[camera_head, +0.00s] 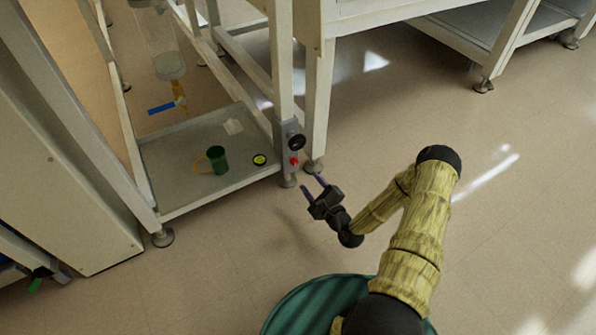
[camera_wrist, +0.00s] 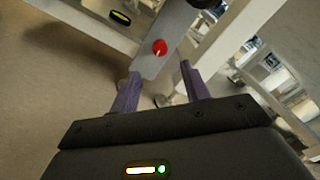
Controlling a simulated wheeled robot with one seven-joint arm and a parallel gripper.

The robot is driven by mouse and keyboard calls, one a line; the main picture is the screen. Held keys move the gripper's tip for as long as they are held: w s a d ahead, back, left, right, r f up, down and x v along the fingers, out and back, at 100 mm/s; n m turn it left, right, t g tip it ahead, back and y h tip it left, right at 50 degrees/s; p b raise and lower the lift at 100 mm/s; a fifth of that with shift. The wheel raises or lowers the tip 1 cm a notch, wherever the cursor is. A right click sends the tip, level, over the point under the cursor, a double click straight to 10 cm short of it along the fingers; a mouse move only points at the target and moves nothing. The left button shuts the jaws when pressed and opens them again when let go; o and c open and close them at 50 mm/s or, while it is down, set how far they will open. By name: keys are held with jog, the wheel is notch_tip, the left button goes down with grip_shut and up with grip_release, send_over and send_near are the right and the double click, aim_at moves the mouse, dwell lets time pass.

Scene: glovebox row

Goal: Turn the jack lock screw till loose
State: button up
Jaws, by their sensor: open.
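A small red knob, apparently the jack lock screw (camera_head: 294,161), sits on a grey plate (camera_head: 291,147) low on a frame leg. A dark round knob (camera_head: 297,142) is above it on the same plate. In the wrist view the red knob (camera_wrist: 159,47) shows ahead of the fingers, between their lines, with a small pale mark on it. My gripper (camera_head: 312,184) is open and empty, its two purple fingers pointing at the plate. It is apart from the red knob, a short way to its lower right in the head view. The wrist view also shows my gripper (camera_wrist: 160,85).
A low shelf (camera_head: 190,190) left of the plate holds a green mug (camera_head: 218,160), a black and yellow disc (camera_head: 260,159) and a pale scrap (camera_head: 233,127). Frame legs with feet stand close by. Open floor (camera_head: 400,110) lies to the right.

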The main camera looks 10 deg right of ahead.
aim_at(296, 164)
jog(key=b+x, duration=0.4)
jog(key=x, duration=0.4)
jog(key=shift+w+f, duration=0.1)
jog(key=shift+f, duration=0.1)
jog(key=shift+w+a+r, duration=0.15)
jog(key=shift+w, duration=0.2)
jog(key=shift+c, duration=0.5)
jog(key=c, duration=0.9)
